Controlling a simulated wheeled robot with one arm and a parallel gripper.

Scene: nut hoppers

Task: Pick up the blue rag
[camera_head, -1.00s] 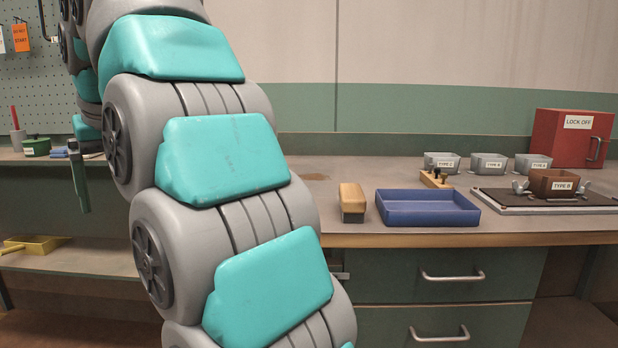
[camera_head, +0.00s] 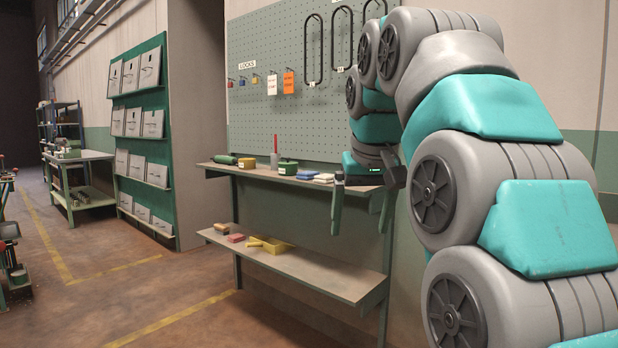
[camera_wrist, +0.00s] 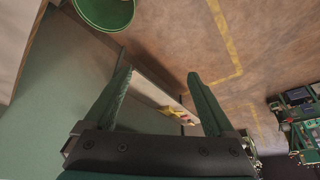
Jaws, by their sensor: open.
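I cannot make out the rag in the wrist view.
A lower shelf (camera_head: 310,273) holds a yellow dustpan (camera_head: 268,245) and small blocks. A red-handled tool (camera_head: 275,150) stands on the upper shelf. In the wrist view a green round container (camera_wrist: 105,10) is at the top. Open floor (camera_head: 170,290) lies left of the shelves.

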